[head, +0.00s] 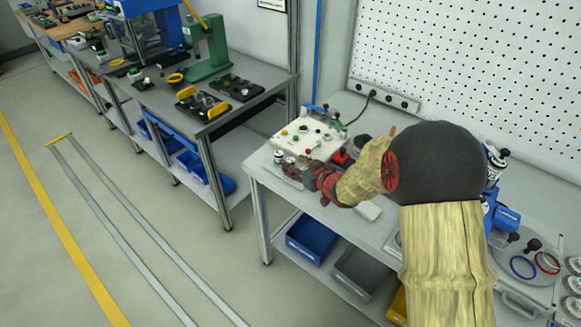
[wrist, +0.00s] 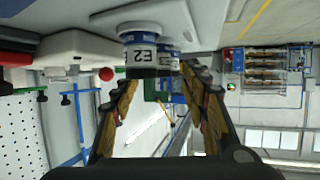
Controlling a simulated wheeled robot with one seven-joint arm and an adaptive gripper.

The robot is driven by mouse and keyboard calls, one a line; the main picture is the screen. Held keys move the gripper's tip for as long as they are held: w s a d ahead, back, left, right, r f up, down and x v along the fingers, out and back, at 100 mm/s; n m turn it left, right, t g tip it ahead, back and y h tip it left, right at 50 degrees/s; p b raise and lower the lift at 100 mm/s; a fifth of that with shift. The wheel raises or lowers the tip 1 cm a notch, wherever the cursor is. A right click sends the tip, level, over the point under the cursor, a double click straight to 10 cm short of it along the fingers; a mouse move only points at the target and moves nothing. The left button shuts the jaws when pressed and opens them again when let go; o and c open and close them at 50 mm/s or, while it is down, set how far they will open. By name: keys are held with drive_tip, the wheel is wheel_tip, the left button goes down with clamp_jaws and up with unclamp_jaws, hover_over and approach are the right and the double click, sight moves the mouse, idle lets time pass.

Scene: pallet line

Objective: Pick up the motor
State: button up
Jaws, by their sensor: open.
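A small cylinder marked "E2" (wrist: 142,52), with a dark end, seems to be the motor. It shows upside down in the wrist view, on a pale round base. A second, blue and white cylinder (wrist: 167,62) stands partly hidden behind it. In the head view small cylinders (head: 280,157) stand on the bench just beyond my gripper (head: 296,173). In the wrist view my gripper (wrist: 161,84) is open and empty, its fingertips spread to either side of and close to the cylinders. I cannot tell whether they touch.
A white control box (head: 303,138) with buttons stands behind my gripper on the grey bench (head: 262,178). A red button (wrist: 106,74) shows near the fingers. A perforated wall panel (head: 450,70) rises behind. A blue bin (head: 312,236) sits on the lower shelf.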

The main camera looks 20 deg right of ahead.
sight(292, 161)
drive_tip(key=x, duration=0.3)
drive_tip(key=shift+w+f+b, duration=0.1)
drive_tip(key=shift+f+b, duration=0.05)
drive_tip(key=shift+b, duration=0.25)
drive_tip(key=shift+c, duration=1.1)
clamp_jaws()
